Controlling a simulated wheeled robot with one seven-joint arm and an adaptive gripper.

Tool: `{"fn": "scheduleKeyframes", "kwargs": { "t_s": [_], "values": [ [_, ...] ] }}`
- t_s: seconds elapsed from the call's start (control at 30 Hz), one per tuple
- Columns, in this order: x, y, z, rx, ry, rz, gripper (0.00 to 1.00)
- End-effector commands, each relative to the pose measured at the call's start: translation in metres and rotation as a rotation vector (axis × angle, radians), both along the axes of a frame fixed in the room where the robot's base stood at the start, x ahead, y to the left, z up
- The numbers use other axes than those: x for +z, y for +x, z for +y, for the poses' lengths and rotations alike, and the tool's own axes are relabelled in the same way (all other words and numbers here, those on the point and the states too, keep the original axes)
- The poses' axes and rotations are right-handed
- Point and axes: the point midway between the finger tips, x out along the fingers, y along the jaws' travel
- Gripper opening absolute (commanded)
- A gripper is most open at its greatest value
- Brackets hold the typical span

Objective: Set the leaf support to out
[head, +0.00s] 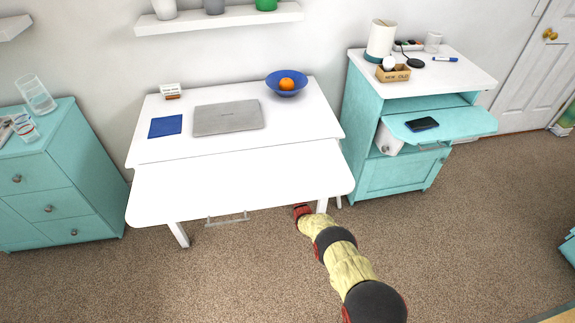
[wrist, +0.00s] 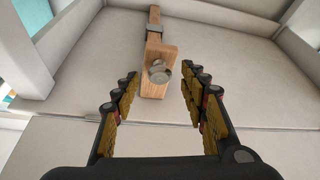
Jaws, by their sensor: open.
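The leaf support (wrist: 155,52) is a wooden bar with a round metal knob (wrist: 160,72) at its near end, seen in the wrist view against pale table surfaces. A dark metal band wraps the bar farther back. My gripper (wrist: 158,80) is open, its fingers on either side of the knob end with gaps on both sides. I cannot tell how deep the knob sits between them. In the head view the white table leaf (head: 240,190) is the front part of the desk (head: 290,115); it hides my fingers and the support below its right front edge.
A grey laptop (head: 228,118), a blue bowl (head: 286,86) with an orange, and a blue pad (head: 166,127) rest on the desk. A teal cabinet (head: 400,175) with a pulled-out shelf stands right. A teal drawer unit (head: 60,190) stands left. Carpet in front is clear.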

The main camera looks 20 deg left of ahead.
Motion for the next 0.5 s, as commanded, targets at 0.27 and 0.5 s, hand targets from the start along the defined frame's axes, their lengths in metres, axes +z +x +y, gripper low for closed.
{"fn": "scheduleKeyframes", "kwargs": {
  "t_s": [0.27,0.5],
  "values": [
    [0.0041,0.0077,0.0058,0.0,0.0,0.0,0.44],
    [0.0042,0.0075,0.0055,0.0,0.0,0.0,0.38]
  ]
}}
